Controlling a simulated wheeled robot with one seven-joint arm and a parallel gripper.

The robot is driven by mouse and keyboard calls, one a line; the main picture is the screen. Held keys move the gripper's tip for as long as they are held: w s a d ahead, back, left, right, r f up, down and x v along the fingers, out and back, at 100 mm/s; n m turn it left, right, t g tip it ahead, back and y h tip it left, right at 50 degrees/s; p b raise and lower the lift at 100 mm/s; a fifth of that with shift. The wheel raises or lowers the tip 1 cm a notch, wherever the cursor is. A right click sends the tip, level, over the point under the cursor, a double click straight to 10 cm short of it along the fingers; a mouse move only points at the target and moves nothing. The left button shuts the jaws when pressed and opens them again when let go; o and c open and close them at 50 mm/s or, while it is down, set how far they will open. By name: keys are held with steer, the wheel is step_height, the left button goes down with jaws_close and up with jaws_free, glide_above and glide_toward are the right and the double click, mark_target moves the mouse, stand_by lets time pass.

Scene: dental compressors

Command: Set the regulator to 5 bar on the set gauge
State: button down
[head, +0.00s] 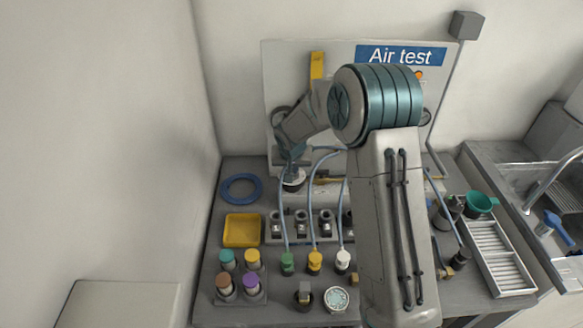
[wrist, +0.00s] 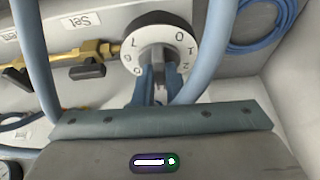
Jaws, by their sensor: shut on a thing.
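The regulator's white dial (wrist: 158,42) shows in the wrist view, printed with dark numbers around a dark centre. My gripper (wrist: 160,82) is shut on the regulator's knob at the middle of this dial; the fingers hide much of the knob. In the head view, my gripper (head: 292,168) reaches down to the white dial (head: 293,184) in front of the panel. A label reading "Set" (wrist: 82,20) is left of the dial in the wrist view. I cannot read a needle on the set gauge in either view.
Brass fittings with dark handles (wrist: 85,70) lie left of the dial. Blue hoses (head: 313,200) run close by my gripper. A yellow tray (head: 242,231), a blue coil (head: 240,189) and several coloured connectors (head: 287,262) crowd the bench. My arm hides part of the "Air test" panel (head: 280,70).

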steer(key=shift+f+b, duration=0.15)
steer(key=shift+b, duration=0.55)
steer(key=m+b, duration=0.2)
steer(key=b, duration=0.1)
steer(key=shift+a+f+h+b, duration=0.15)
steer(key=shift+h+b, duration=0.2)
steer(key=shift+h, duration=0.05)
steer(key=m+h+b, duration=0.1)
steer(key=m+b, duration=0.2)
steer(key=b, duration=0.1)
steer(key=shift+w+a+b, duration=0.1)
steer(key=shift+a+b, duration=0.05)
steer(key=shift+b, duration=0.2)
steer(key=m, duration=0.1)
steer(key=m+b, duration=0.1)
steer(key=m+g+h, duration=0.1)
steer(key=shift+r+m, duration=0.25)
steer(key=shift+m, duration=0.05)
steer(key=shift+w+r+m+g+h+b, duration=0.1)
steer(key=shift+m+g+h+b, duration=0.35)
steer(key=shift+m, duration=0.95)
steer(key=c, duration=1.5)
jaws_free()
